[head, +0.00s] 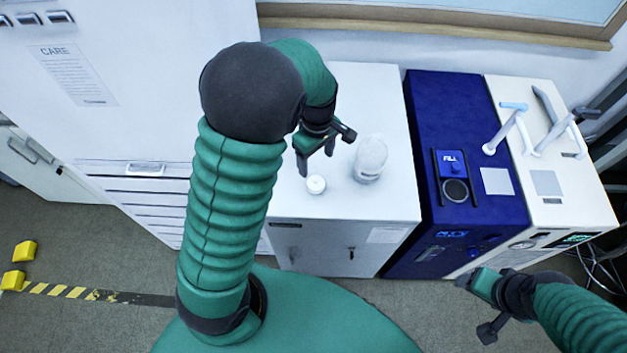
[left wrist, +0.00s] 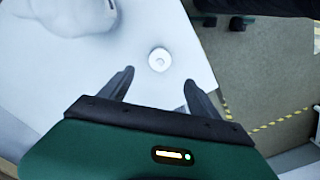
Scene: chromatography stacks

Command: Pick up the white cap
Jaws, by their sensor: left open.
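The white cap (head: 316,184) is a small round piece lying on the white cabinet top (head: 290,205), near its front edge in the head view. In the left wrist view the cap (left wrist: 160,60) shows a ring-shaped top and lies beyond the fingertips, roughly between their lines. My left gripper (head: 322,150) is open and empty, just behind and above the cap in the head view; its two spread fingers also show in the left wrist view (left wrist: 158,78).
A translucent white bottle-like object (head: 370,158) stands right of the cap on the same top. A blue machine (head: 437,100) and a cream machine (head: 585,200) with pale blue-and-white handles adjoin on the right. A tall white cabinet (head: 130,100) stands left.

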